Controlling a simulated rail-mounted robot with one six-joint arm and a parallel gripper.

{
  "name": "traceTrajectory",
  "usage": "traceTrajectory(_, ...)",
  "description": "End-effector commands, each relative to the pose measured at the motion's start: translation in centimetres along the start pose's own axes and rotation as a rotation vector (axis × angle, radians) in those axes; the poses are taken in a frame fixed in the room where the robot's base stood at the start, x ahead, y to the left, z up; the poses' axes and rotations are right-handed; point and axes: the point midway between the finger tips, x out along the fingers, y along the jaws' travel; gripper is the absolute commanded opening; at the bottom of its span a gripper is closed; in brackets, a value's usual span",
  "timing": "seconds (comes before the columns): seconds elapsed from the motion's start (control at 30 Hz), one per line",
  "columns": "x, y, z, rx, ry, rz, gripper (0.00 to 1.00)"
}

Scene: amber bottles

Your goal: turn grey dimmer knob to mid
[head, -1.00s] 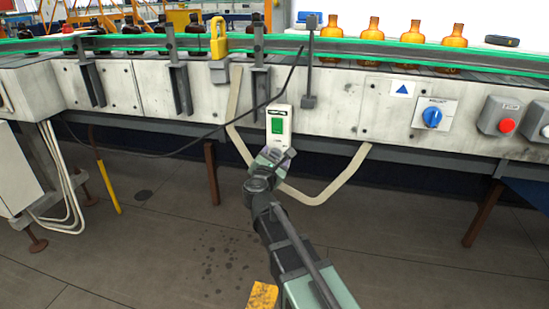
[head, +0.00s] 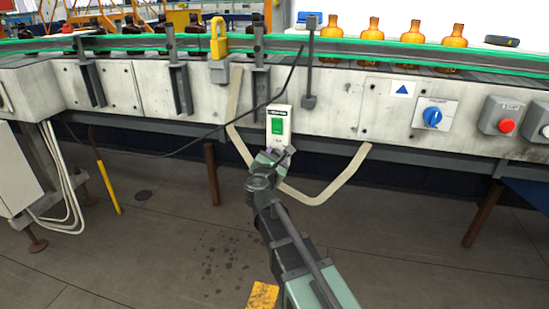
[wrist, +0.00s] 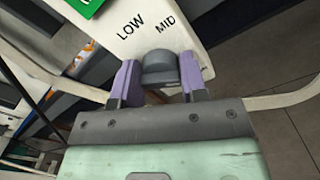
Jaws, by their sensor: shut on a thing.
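The grey dimmer knob (wrist: 160,66) sits on a white panel (wrist: 196,22), just below the printed words LOW and MID. My gripper (wrist: 159,76) has its two purple fingers on either side of the knob and is shut on it. The knob's pointer mark cannot be made out. In the head view, my gripper (head: 272,156) is at the lower end of the white panel (head: 287,111) and hides the knob. A green rectangle shows on the panel above it.
A blue rotary switch (head: 432,117) and a red button (head: 507,126) are on the conveyor side to the right. A cream cable or strip (head: 345,178) loops below the panel. Amber bottles (head: 374,29) stand on the conveyor above.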

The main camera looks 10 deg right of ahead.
Motion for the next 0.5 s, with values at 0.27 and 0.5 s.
traceTrajectory(0.27, -0.01, 0.05, 0.0, -0.162, 0.0, 0.0, 0.16)
traceTrajectory(0.5, -0.01, 0.12, -0.02, -0.381, 0.0, 0.0, 0.16)
